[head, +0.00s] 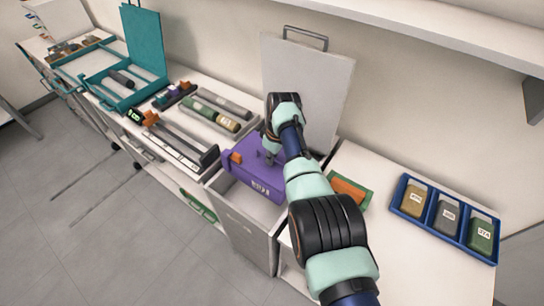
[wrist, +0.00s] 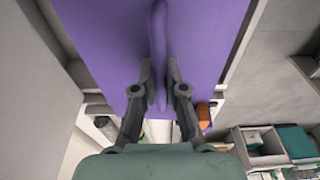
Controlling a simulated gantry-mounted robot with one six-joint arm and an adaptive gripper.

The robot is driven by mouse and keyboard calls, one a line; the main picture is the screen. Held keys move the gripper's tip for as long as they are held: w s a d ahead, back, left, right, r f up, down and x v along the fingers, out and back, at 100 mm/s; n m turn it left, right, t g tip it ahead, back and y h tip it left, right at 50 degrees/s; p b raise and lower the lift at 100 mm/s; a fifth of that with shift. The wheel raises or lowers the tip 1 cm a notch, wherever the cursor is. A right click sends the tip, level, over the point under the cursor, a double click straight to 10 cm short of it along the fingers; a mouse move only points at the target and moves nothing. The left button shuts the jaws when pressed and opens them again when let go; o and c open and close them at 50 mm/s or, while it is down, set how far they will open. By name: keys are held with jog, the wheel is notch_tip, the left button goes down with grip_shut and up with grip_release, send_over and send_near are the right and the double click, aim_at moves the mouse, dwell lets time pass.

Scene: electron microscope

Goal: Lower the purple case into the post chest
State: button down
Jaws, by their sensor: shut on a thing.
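The purple case (head: 254,176) is at the mouth of the post chest (head: 236,212), a light grey box whose lid (head: 318,82) stands open at the back. The case looks partly inside the walls, a little tilted in the head view; whether it touches the floor of the chest is hidden. My gripper (head: 269,157) is above the case, shut on its handle. In the wrist view the gripper (wrist: 159,100) has a finger on each side of the purple handle (wrist: 158,45), and the case (wrist: 100,30) fills the upper middle. The arm hides part of the chest's right side.
A blue tray (head: 448,246) with three labelled blocks stands on the right counter, near an orange and green item (head: 348,190). To the left are grey cylinders (head: 217,102), a dark rail (head: 180,140) and an open teal case (head: 125,85). A wall shelf (head: 440,25) hangs above right.

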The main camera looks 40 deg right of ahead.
dwell(0.3)
jog(key=shift+f+b, duration=1.9)
jog(key=shift+f, duration=0.15)
jog(key=shift+f+b, duration=1.9)
jog(key=shift+f, duration=0.15)
jog(key=shift+f+b, duration=1.9)
jog(key=shift+b, duration=0.05)
jog(key=shift+f, duration=0.15)
